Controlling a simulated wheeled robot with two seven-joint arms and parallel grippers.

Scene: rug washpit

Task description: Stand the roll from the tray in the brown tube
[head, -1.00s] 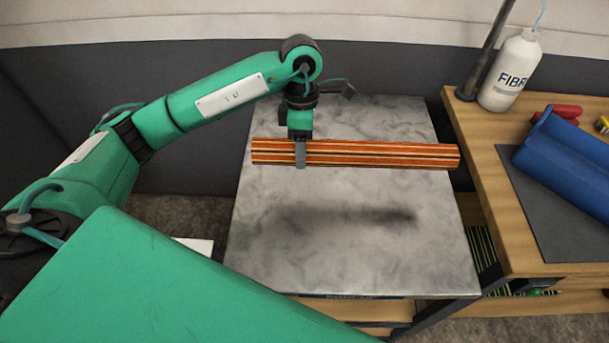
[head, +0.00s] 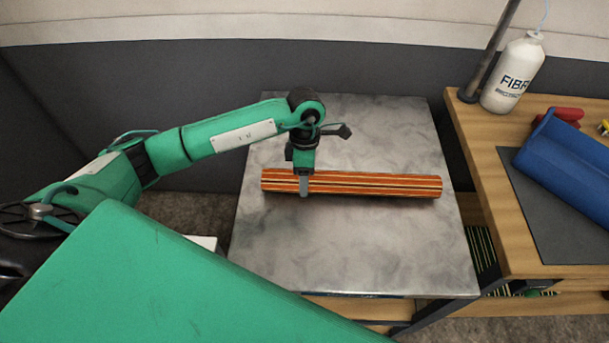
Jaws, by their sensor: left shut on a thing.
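An orange-red roll with cream and dark stripes (head: 375,185) lies level, left to right, over a grey metal tabletop (head: 350,250). My left gripper (head: 304,190) points down and is shut on the roll, left of its middle. The roll's shadow is close under it, so it is at or just above the metal; I cannot tell if it touches. No brown tube and no clear tray show in this view. My right gripper is out of view.
A wooden bench (head: 490,190) stands at the right with a white bottle (head: 513,72), a pole (head: 490,50), a blue trough-like piece (head: 575,165) and a dark mat (head: 560,225). A dark wall (head: 200,80) is behind. The front of the metal top is clear.

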